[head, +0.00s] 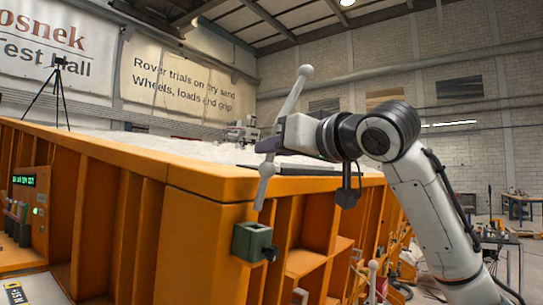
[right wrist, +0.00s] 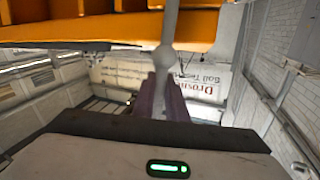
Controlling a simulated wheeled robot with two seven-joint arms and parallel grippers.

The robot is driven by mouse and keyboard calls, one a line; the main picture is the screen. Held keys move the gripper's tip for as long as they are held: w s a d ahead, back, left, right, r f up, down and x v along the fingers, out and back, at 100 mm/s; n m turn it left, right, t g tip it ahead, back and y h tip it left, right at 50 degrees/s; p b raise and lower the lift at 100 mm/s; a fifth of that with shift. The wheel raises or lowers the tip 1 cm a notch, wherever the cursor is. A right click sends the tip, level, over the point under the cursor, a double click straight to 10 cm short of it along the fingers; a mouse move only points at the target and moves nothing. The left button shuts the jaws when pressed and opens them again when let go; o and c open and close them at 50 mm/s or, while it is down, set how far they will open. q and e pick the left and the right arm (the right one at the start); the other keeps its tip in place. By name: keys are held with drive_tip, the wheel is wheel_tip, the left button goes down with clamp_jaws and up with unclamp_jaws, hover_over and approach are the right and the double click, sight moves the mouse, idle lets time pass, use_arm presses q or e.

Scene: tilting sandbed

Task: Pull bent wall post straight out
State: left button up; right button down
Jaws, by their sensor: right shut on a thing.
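The bent wall post (head: 291,97) is a pale grey rod with a ball at its top and another ball partway down. It leans to the right at the top. My right gripper (head: 271,146) is shut on it between the two balls. Its lower end shows just above the dark green socket (head: 250,242) on the orange wall corner, with a small gap between them in the picture. In the right wrist view the post (right wrist: 170,25) runs up from between my fingers (right wrist: 162,98), with one ball near the fingertips. My left gripper is not in view.
The orange sandbed wall (head: 150,165) fills the left and middle, with pale sand behind its rim. A dark flat tool or bar (head: 295,169) lies along the rim close by my right gripper. A control panel (head: 27,205) is at left. Open air lies above the rim.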

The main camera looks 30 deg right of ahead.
drive_tip(key=shift+r, duration=0.15)
drive_tip(key=s+d+b, duration=0.1)
drive_tip(key=s+d, duration=0.2)
drive_tip(key=s, duration=0.4)
drive_tip(key=shift+s+b, duration=0.2)
drive_tip(key=shift+b, duration=0.15)
idle(0.4)
